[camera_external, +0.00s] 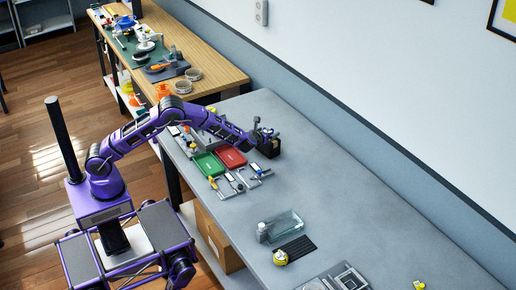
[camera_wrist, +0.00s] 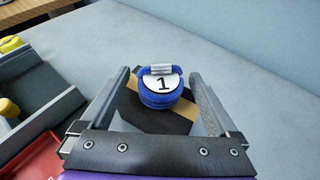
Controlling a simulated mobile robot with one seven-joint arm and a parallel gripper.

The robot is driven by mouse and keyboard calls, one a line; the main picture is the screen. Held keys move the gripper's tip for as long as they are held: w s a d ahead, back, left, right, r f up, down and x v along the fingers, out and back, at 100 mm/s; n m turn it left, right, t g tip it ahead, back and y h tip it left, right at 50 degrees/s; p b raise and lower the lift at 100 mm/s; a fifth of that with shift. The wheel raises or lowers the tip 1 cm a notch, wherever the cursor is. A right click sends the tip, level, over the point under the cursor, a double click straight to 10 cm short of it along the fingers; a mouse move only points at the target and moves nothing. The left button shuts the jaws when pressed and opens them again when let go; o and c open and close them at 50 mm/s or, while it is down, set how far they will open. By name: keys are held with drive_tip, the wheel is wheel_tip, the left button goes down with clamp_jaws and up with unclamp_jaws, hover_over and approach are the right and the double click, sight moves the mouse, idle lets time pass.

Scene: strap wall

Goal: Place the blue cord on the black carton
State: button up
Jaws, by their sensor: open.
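The blue cord (camera_wrist: 158,98) is a thick coil with a white disc marked "1" and a silver-grey clasp at its top. My gripper (camera_wrist: 160,75) is open, with one finger on each side of the cord and visible gaps to both. In the external view my gripper (camera_external: 257,128) is right at the black carton (camera_external: 269,149) on the grey table. The cord is too small there to make out clearly.
A red tray (camera_external: 231,157) and a green tray (camera_external: 208,165) lie left of the carton. Small tools lie in front of them. The table right of the carton is clear.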

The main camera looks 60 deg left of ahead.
drive_tip(key=v, duration=1.1)
drive_tip(key=shift+s+d, duration=0.2)
drive_tip(key=shift+s, duration=0.05)
